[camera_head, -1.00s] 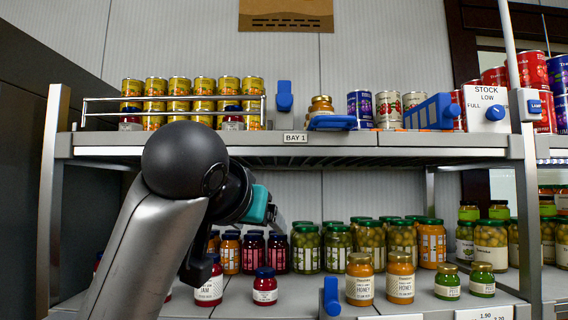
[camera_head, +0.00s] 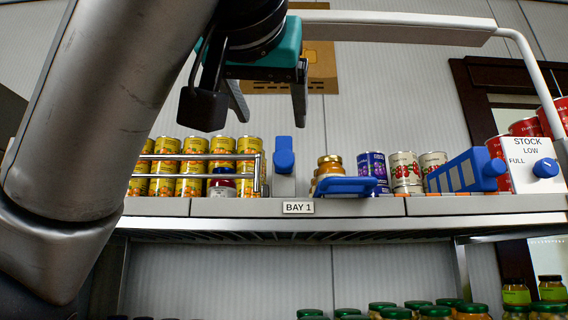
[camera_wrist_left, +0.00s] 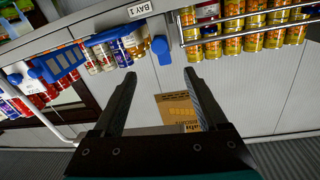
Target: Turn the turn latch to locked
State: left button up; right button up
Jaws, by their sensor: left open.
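A blue upright handle on a grey plate (camera_head: 284,158), which looks like the turn latch, stands at the shelf's front edge, just right of the wire rail. No locked mark is readable on it. It also shows in the left wrist view (camera_wrist_left: 161,48), where the picture is turned over. My left gripper (camera_head: 270,112) is open and empty, fingers pointing down, above the handle in the picture and apart from it. In the left wrist view its fingers (camera_wrist_left: 160,78) are spread with the wall behind. My right gripper is not in view.
A wire rail (camera_head: 210,156) guards yellow cans (camera_head: 222,146). Right of the handle are a blue lever (camera_head: 345,186), several cans, a blue bar (camera_head: 465,170) and a STOCK dial (camera_head: 545,168). A pale bar (camera_head: 395,24) crosses above.

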aim_at(284, 156)
pick_arm(q)
jog(key=w+p, duration=0.3)
jog(key=w, duration=0.1)
jog(key=w+d+p, duration=0.1)
jog(key=w+p, duration=0.3)
jog(key=w, duration=0.1)
jog(key=w+p, duration=0.4)
jog(key=w, duration=0.1)
jog(key=shift+d, duration=0.2)
jog(key=shift+w+p, duration=0.3)
jog(key=shift+w, duration=0.15)
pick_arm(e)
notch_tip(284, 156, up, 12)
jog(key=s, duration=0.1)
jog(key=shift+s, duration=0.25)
pick_arm(q)
jog(key=shift+d, duration=0.1)
grip_shut()
